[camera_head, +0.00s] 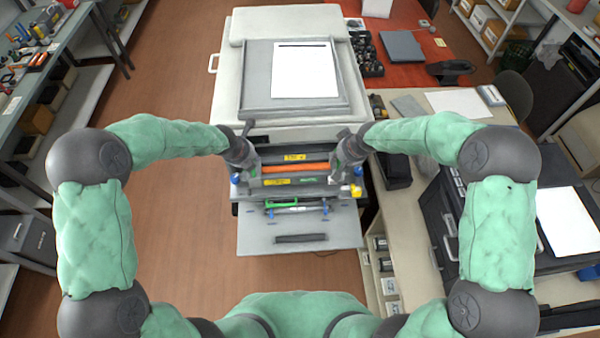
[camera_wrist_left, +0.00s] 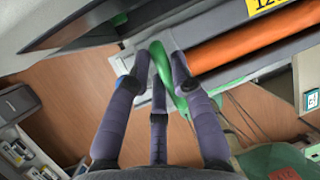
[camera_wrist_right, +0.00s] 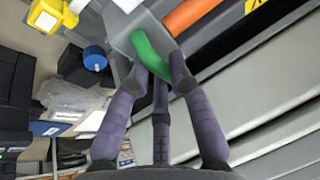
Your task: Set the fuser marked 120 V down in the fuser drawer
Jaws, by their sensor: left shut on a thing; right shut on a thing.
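The fuser (camera_head: 312,169) is a long grey unit with an orange roller and yellow labels, lying crosswise at the printer's front. One label starts with "12" in the left wrist view; the rest is cut off. My left gripper (camera_head: 245,173) is shut on the fuser's left green handle (camera_wrist_left: 160,72). My right gripper (camera_head: 341,174) is shut on its right green handle (camera_wrist_right: 149,52). The fuser looks level. The fuser drawer (camera_head: 300,237) is pulled out in front, with a grey front panel and a green bar inside. I cannot tell whether the fuser touches the drawer.
The large white printer (camera_head: 225,100) stands behind, with a white sheet (camera_head: 306,70) on top. A bench (camera_head: 411,210) with a black printer is close on the right. A yellow part (camera_head: 356,191) is by the drawer's right side. Floor is free at left.

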